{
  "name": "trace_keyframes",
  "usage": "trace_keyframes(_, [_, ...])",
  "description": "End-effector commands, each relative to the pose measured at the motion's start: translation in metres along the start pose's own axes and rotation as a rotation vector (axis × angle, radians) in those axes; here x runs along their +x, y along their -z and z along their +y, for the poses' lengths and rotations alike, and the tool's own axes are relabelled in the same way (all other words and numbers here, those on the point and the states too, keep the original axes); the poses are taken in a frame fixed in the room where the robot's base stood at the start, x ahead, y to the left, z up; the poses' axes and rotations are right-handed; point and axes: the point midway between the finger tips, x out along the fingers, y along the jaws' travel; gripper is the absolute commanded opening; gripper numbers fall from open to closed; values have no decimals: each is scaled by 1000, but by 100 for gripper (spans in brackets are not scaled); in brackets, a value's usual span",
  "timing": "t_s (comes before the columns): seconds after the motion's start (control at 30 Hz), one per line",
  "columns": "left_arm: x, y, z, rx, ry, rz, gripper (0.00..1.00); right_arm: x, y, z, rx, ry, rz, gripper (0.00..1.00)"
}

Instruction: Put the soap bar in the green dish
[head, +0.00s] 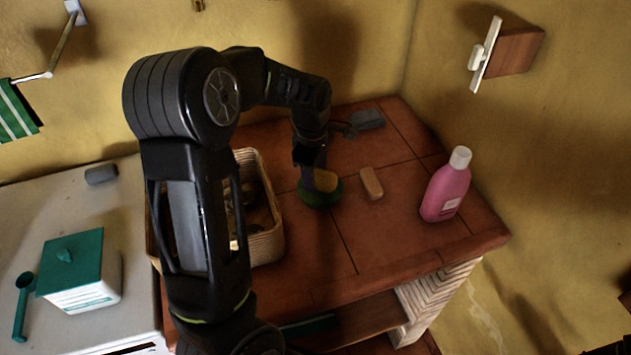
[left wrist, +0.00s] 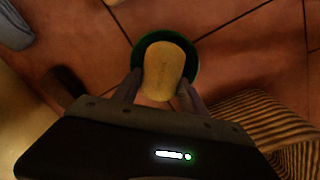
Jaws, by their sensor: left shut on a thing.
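The soap bar (head: 325,181) is pale yellow and rounded. It also shows in the left wrist view (left wrist: 165,68), between the two fingers of my left gripper (left wrist: 158,90), which is shut on it. The green dish (head: 320,199) stands on the tiled counter under the soap; its dark green rim shows around the soap's far end in the left wrist view (left wrist: 193,66). The soap is over the dish, and I cannot tell whether it touches the bottom. My left gripper hides part of the soap and dish in the head view. My right gripper is not in view.
A tan bar (head: 371,183) lies right of the dish. A pink bottle (head: 446,187) stands farther right. A woven basket (head: 268,245) is on the left, partly behind my arm. A grey object (head: 366,120) lies at the back. The tiled counter (head: 385,235) is clear in front.

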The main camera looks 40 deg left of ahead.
Motion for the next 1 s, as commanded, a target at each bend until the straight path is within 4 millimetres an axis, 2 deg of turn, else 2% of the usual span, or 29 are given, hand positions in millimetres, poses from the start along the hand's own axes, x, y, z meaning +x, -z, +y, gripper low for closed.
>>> trace_keyframes(0.23, [2,0,0,0,0,0,1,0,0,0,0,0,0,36])
trace_keyframes(0.5, [34,0,-4,0,1,0,1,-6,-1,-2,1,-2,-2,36])
trace_keyframes(0.73, [37,0,-4,0,-1,0,1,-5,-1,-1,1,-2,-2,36])
trace_keyframes(0.77, [37,0,-4,0,-1,0,52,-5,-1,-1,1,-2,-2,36])
trace_keyframes(0.87, [37,0,-4,0,0,0,59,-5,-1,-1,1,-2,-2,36])
trace_keyframes(1.0, [36,0,-4,0,0,0,59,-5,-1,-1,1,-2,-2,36])
